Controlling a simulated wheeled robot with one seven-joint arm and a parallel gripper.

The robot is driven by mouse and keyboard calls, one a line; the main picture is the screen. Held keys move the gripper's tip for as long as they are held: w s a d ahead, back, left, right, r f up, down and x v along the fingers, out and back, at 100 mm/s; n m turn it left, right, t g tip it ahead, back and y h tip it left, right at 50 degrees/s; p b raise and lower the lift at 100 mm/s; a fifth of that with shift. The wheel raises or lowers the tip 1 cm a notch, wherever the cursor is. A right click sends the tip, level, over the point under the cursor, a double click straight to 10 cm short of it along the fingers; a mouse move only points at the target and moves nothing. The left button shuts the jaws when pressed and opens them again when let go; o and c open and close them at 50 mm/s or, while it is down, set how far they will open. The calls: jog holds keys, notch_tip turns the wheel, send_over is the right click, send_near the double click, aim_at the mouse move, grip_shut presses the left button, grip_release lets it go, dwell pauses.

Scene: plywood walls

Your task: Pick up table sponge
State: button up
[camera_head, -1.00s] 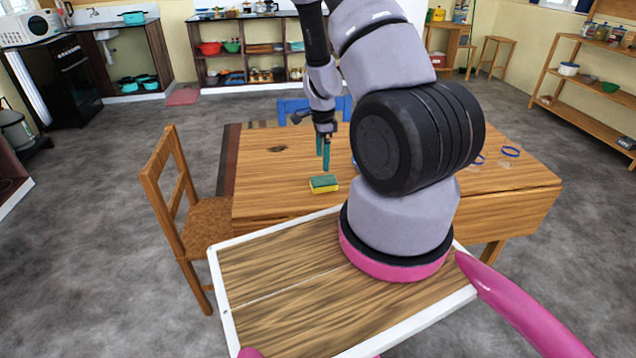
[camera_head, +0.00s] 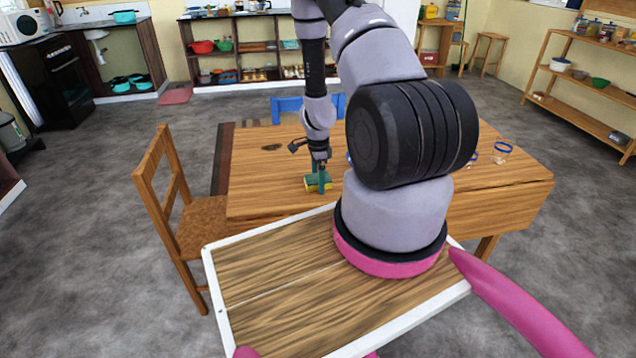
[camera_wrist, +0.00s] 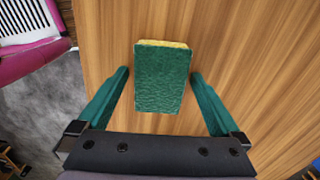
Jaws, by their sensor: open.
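The sponge (camera_head: 312,183), green on top and yellow below, lies flat on the wooden table (camera_head: 262,196) near its front edge. In the wrist view the sponge (camera_wrist: 162,78) lies between and a little ahead of the two green fingers of my gripper (camera_wrist: 160,75). The fingers are spread wide, with a gap on each side of the sponge. In the head view my gripper (camera_head: 320,178) points down over the sponge and its fingers partly hide it.
A wooden chair (camera_head: 185,220) stands at the table's left, and a blue chair (camera_head: 287,106) behind it. The table around the sponge is clear.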

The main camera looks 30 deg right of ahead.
jog(key=c, duration=1.3)
jog(key=shift+r, duration=0.1)
notch_tip(320, 180, up, 10)
jog(key=shift+f, duration=0.1)
